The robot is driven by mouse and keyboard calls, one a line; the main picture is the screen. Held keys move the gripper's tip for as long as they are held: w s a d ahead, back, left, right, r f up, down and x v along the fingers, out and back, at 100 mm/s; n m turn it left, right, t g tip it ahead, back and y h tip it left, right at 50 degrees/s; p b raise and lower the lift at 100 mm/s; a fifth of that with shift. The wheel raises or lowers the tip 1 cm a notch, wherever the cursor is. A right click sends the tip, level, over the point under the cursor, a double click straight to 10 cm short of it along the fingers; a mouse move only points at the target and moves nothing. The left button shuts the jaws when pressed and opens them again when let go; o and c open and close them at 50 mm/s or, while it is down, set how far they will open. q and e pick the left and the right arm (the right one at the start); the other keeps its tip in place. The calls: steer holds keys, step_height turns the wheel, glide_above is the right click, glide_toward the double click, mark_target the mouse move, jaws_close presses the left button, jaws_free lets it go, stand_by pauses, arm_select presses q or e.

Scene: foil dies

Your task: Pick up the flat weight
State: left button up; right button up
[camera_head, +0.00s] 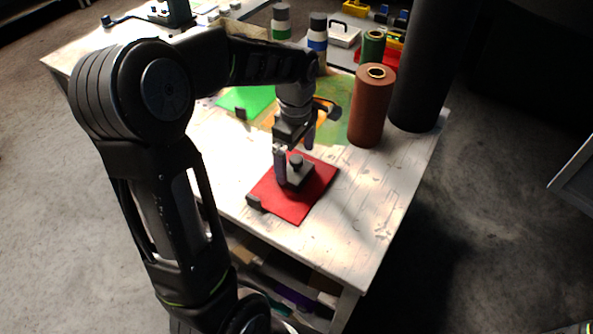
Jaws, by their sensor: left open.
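The flat weight (300,175) is a dark grey block with a round knob on top. It rests on a red square sheet (318,190) near the front of the white table. My left gripper (295,151) is open and points down over the weight. One finger shows at the left of the knob and the other behind it to the right. I cannot tell whether the fingers touch the knob. My right gripper is not in view.
A brown roll (371,110) and a tall black cylinder (428,70) stand at the right of the table (375,200). A green sheet (247,100) lies behind. A small dark block (254,202) sits on the red sheet's left corner. The table's front right is clear.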

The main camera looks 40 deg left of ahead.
mark_target(296, 169)
arm_select(q)
step_height(296, 169, down, 4)
steer(key=shift+d+f+p, duration=0.1)
steer(key=shift+p, duration=0.2)
stand_by(0.4)
steer(key=c, duration=2.1)
steer(key=shift+w, duration=0.1)
